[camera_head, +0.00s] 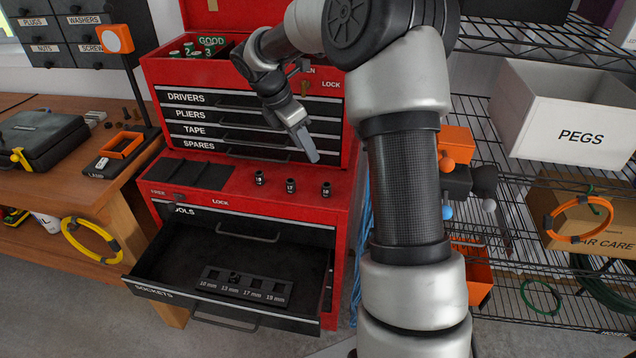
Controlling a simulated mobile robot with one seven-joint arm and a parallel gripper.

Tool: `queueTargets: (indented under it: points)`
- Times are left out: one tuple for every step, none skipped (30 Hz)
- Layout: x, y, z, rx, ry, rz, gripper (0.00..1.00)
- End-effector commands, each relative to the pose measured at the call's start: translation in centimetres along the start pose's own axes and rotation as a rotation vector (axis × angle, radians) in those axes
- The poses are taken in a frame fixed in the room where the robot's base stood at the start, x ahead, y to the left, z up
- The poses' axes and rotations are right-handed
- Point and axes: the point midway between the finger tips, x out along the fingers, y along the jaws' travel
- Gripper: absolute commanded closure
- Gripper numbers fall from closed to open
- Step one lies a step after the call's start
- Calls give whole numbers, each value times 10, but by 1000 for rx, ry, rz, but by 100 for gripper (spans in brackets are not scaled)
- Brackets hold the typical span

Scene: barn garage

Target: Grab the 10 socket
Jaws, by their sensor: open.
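Three small black sockets with white numbers stand upright in a row on the red chest's ledge: a left socket (260,178), a middle socket (291,185) and a right socket (326,189). The right one seems to read 10 and the middle one 17; the left number is too small to read surely. My gripper (313,157) is open and empty, pointing down above the ledge, above and behind the middle and right sockets. A socket holder (245,284) marked 10, 13, 17 and 19 mm lies in the open sockets drawer (215,250). One socket (234,277) sits by its 13 mm mark.
The red tool chest (345,80) rises behind the ledge, its labelled drawers shut. Dark mats (193,174) lie left of the sockets. A wooden bench (85,185) with a black case (40,138) is at left. Wire shelves with a PEGS box (560,115) stand at right.

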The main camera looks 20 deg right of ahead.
Motion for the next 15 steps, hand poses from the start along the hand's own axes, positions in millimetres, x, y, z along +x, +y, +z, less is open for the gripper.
queueTargets:
  points:
    - [7, 0, 0, -5, 1, -2, 57]
    - [11, 0, 0, -6, 1, -3, 57]
    - [18, 0, 0, -6, 2, -4, 57]
    - [24, -1, -1, -7, 2, -5, 57]
    - [30, -1, -1, -7, 3, -5, 57]
    - [39, -1, -1, -6, 2, -5, 57]
    - [46, -1, -1, -4, 3, -5, 57]
    - [53, -1, -1, -5, 3, -5, 57]
    - [61, -1, -1, -5, 3, -5, 57]
    - [68, -1, -1, -5, 3, -5, 57]
    - [75, -1, -1, -5, 3, -5, 57]
    - [83, -1, -1, -4, 3, -4, 57]
    - [89, -1, -1, -4, 3, -5, 57]
    - [95, -1, -1, -5, 3, -5, 57]
    - [101, -1, -1, -4, 3, -3, 57]
